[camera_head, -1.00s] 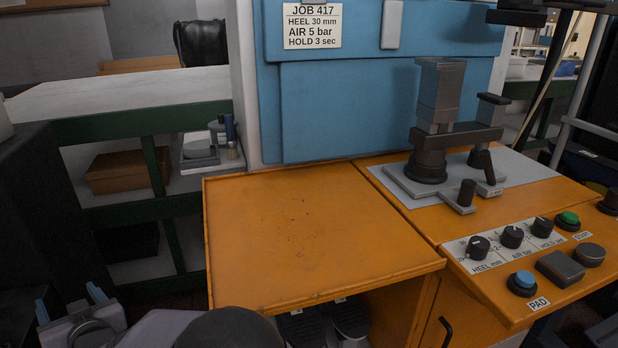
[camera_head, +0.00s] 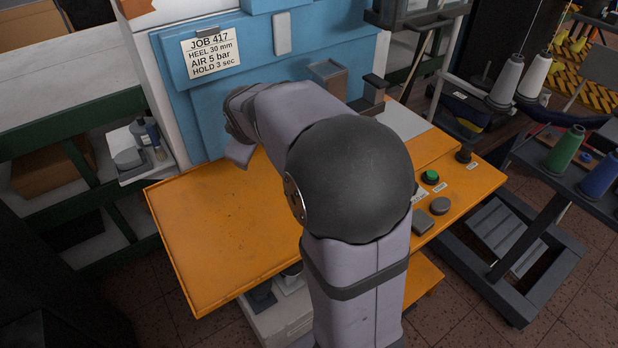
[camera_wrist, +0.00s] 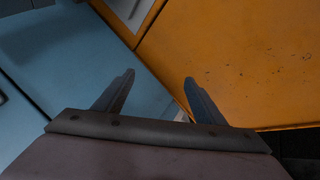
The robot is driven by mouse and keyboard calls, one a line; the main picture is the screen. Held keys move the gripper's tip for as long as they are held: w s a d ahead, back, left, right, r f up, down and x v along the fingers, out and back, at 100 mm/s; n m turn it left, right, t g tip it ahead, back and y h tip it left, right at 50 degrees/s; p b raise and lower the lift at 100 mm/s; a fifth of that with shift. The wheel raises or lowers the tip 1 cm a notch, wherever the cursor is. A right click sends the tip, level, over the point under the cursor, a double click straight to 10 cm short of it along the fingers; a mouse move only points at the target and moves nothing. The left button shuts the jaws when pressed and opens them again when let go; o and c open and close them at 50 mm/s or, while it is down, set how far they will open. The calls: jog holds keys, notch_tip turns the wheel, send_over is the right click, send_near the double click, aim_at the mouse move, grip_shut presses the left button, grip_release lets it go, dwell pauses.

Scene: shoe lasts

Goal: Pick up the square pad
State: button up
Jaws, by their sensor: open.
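The square pad (camera_head: 423,222) is a dark grey block on the orange bench's right-hand control area in the head view. It lies just beside my arm, which may hide part of it. A round dark pad (camera_head: 440,205) sits right behind it. My gripper (camera_wrist: 159,79) is open in the wrist view, with nothing between its two fingers. It points toward the blue panel and the orange bench top, and the square pad does not show there. In the head view my arm reaches over the bench, and I cannot make out the fingers.
The orange bench top (camera_head: 205,245) is clear on the left. A blue machine panel (camera_head: 195,115) with a job card (camera_head: 210,53) stands behind it. A green button (camera_head: 430,177) is near the pads. A cart with thread spools (camera_head: 565,148) stands at right.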

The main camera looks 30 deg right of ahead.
aim_at(422, 222)
jog(key=s+d+m+g+p, duration=0.2)
jog(key=s+d+m, duration=0.3)
jog(key=s+d, duration=0.2)
jog(key=s+d+m+g+p, duration=0.2)
jog(key=s+d+m+p, duration=0.1)
jog(key=s+d+m, duration=0.3)
jog(key=s+d+f+m+g+p, duration=0.1)
jog(key=s+d+m+g+p, duration=0.1)
jog(key=s+d+m, duration=0.4)
jog(key=shift+s+d+g+y+p, duration=0.3)
jog(key=shift+s+d+p, duration=0.2)
jog(key=shift+s+d, duration=1.65)
jog(key=s+m, duration=0.2)
jog(key=s, duration=0.1)
jog(key=s+d+f+m+y+p, duration=0.1)
jog(key=s+m, duration=0.1)
jog(key=m, duration=0.1)
jog(key=s+d+m+y+p, duration=0.1)
jog(key=s+m, duration=0.1)
jog(key=s, duration=0.1)
jog(key=shift+s+d+f, duration=0.15)
jog(key=shift+s+f, duration=0.2)
jog(key=shift+m, duration=0.3)
jog(key=shift+s+d+f+p, duration=0.1)
jog(key=shift+f+p, duration=0.65)
jog(key=shift+f, duration=1.15)
jog(key=shift+d+f+p, duration=0.1)
jog(key=shift+f+p, duration=0.65)
jog(key=shift+f, duration=1.1)
jog(key=c, duration=1.2)
